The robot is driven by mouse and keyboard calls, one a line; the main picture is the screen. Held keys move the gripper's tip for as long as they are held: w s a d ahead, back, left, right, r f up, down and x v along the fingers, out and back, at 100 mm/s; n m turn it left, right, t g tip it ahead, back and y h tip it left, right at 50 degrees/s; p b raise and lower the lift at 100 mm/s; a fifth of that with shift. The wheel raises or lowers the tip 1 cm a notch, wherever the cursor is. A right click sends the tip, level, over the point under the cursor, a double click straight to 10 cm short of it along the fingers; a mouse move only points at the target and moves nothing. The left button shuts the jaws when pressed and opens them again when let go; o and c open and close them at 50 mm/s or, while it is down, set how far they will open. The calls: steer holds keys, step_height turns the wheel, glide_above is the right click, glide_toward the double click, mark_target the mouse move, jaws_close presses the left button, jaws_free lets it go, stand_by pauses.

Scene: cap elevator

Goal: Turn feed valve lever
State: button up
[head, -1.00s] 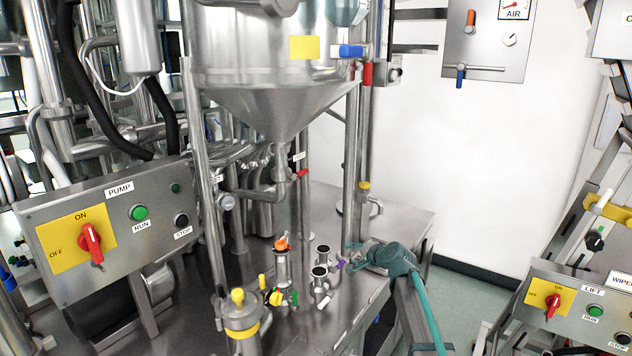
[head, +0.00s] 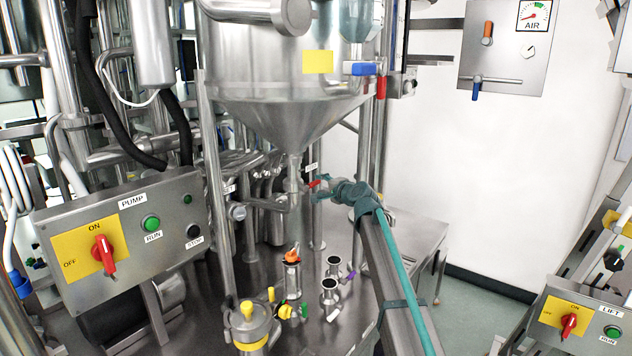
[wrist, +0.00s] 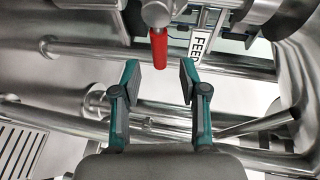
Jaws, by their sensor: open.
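The feed valve lever (wrist: 159,48) has a red grip and hangs from a metal valve body (wrist: 158,12) in the wrist view, beside a FEED label (wrist: 201,42). In the head view the red lever (head: 314,184) sits below the cone of the steel hopper (head: 290,122). My gripper (wrist: 160,78) is open, with its two teal fingers spread left and right. The lever's lower end lies just beyond the fingertips, about midway between them, with no contact visible. In the head view my gripper (head: 322,190) is close to the lever and partly overlaps it.
Pipes and a hopper leg surround the valve. Below stand small open cylinders (head: 330,264) and a fitting with an orange top (head: 292,256) on the steel deck. A pump panel (head: 130,235) is at left, an air panel (head: 505,45) at upper right.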

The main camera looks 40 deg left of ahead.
mark_target(317, 183)
steer(key=p+x, duration=0.1)
steer(key=x, duration=0.4)
steer(key=shift+c, duration=0.3)
jaws_close()
